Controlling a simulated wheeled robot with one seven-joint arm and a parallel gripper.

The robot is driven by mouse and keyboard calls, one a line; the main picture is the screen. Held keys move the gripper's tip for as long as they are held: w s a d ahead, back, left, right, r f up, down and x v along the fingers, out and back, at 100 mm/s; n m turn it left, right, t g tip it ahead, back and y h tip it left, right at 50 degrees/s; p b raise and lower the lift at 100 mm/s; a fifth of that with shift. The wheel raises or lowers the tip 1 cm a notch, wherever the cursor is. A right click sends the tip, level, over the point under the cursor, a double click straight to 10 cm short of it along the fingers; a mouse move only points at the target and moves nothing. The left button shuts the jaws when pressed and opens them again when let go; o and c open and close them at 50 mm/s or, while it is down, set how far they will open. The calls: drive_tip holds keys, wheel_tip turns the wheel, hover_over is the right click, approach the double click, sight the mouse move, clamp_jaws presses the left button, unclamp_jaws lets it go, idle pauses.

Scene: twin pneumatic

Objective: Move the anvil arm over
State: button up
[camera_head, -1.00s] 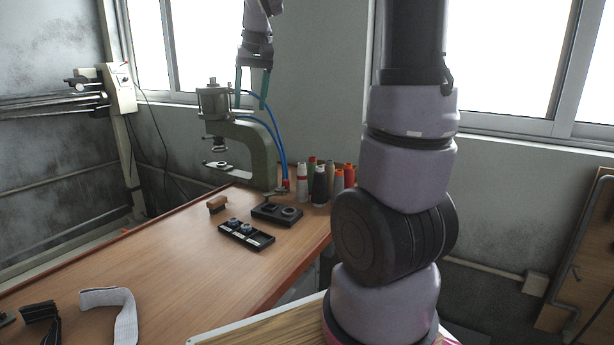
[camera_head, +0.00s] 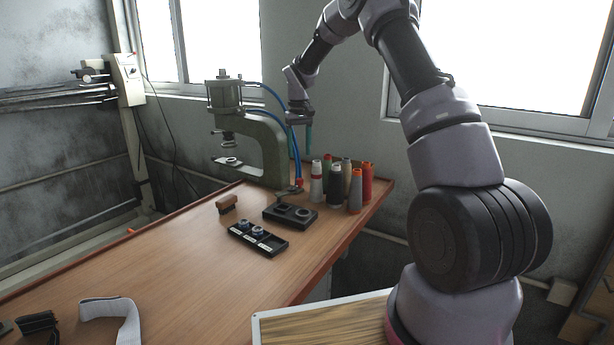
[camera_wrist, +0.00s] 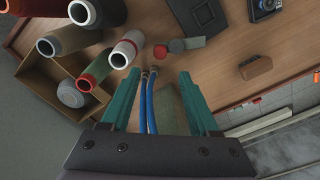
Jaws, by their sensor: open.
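The grey-green C-shaped pneumatic press (camera_head: 268,150) stands at the back of the wooden table. Its anvil arm (camera_head: 232,162) juts to the left below the press head and carries a small round die. My gripper (camera_head: 301,152) hangs with teal fingers pointing down, just right of the press frame and behind the thread cones. In the wrist view, my gripper (camera_wrist: 158,80) is open, with two blue hoses (camera_wrist: 148,100) and part of the press frame (camera_wrist: 172,106) showing between or below its fingers. It holds nothing visible. The anvil arm is not clearly seen in the wrist view.
Several thread cones (camera_head: 336,185) stand right of the press, close to my gripper. Webbing straps (camera_head: 112,312) lie front left. The table middle is clear.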

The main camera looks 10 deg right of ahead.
sight(300, 179)
wheel_tip(300, 179, down, 10)
drive_tip(key=shift+f, duration=0.1)
idle(0.4)
clamp_jaws()
idle(1.2)
